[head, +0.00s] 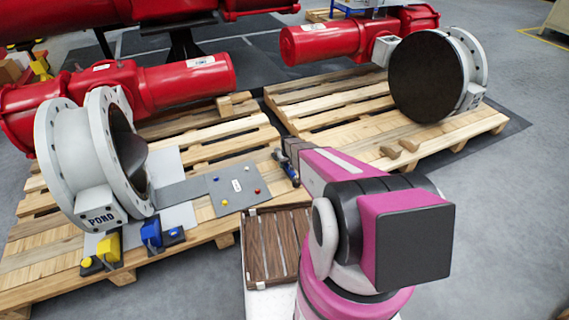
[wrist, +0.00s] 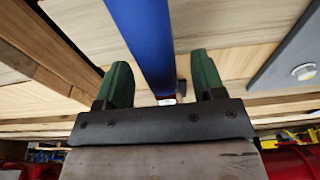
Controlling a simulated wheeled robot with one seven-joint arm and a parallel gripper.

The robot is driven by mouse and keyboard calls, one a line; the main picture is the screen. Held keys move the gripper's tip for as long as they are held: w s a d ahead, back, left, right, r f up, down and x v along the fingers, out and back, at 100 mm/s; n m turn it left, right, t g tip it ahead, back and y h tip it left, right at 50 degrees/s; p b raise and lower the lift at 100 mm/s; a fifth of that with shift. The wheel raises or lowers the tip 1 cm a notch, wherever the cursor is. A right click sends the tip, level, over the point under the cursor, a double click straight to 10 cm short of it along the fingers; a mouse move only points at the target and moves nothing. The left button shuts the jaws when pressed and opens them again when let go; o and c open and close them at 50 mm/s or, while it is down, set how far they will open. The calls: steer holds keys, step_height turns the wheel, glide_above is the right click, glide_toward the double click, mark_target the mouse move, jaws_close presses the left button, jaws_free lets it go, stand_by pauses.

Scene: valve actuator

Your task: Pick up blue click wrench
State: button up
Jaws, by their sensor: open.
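A long blue bar, which looks like the blue click wrench (wrist: 142,30), runs from the top of the wrist view down between the two green fingers of my gripper (wrist: 160,62). The fingers are open, with a gap on each side of the bar. A small reddish-white end shows near the gripper's palm. In the head view, a dark and blue piece (head: 288,170) shows at the pallet edge, just left of my pink arm. My arm hides most of the area around the gripper there.
A grey board (head: 238,187) with small coloured knobs lies on the left pallet (head: 40,262). Blue (head: 151,234) and yellow (head: 109,246) blocks stand at its front edge. A white flanged valve (head: 75,150) is behind them. A brown slatted box (head: 270,245) is beside my arm.

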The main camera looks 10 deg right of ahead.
steer(key=shift+w+f, duration=0.1)
steer(key=shift+f, duration=0.4)
jaws_close()
